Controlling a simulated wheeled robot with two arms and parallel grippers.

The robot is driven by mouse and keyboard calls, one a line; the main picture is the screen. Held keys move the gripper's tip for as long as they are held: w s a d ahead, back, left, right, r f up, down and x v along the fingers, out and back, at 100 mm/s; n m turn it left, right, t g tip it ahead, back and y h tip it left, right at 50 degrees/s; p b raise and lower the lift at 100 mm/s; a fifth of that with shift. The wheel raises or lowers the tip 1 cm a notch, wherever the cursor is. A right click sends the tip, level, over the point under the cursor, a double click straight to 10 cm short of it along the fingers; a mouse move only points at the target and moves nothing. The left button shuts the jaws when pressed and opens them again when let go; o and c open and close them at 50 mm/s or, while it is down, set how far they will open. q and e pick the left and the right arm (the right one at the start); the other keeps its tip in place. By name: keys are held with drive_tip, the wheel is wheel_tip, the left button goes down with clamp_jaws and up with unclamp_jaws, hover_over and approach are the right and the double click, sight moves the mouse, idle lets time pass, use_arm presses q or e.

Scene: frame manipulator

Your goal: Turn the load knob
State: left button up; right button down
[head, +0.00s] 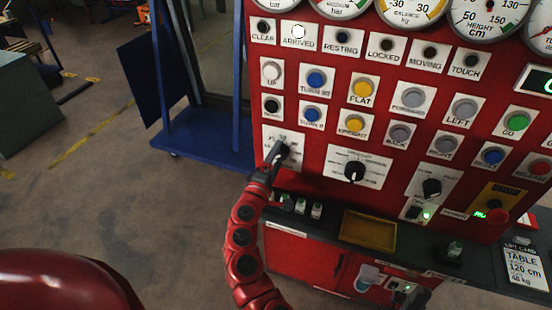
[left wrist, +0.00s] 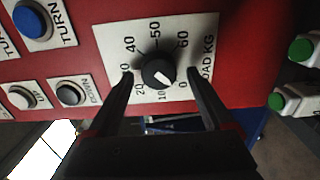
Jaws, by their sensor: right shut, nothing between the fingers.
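The load knob (left wrist: 158,73) is a round black knob with a white mark, on a white plate (left wrist: 205,35) printed "LOAD KG" and numbered 0 to 60. In the left wrist view the mark lies on the side facing 0 and 10; its exact reading is unclear. My left gripper (left wrist: 160,73) is open, one finger on each side of the knob, with plate visible between the fingers and knob. In the head view my left gripper (head: 277,153) reaches the panel and covers the knob. A dark shape at the bottom edge appears to be my right gripper (head: 416,297), away from the knob.
The red panel (head: 330,105) carries rows of buttons above the knob and another black selector (head: 354,170) to its right. A dark ledge with a yellow tray (head: 368,229) juts out below. A blue frame (head: 200,145) stands left; open floor lies beyond.

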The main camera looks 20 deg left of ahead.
use_arm(q)
drive_tip(key=shift+s, duration=0.45)
drive_tip(key=s+p, duration=0.5)
drive_tip(key=s, duration=1.1)
drive_tip(key=shift+s+a, duration=0.25)
drive_tip(key=shift+a, duration=0.05)
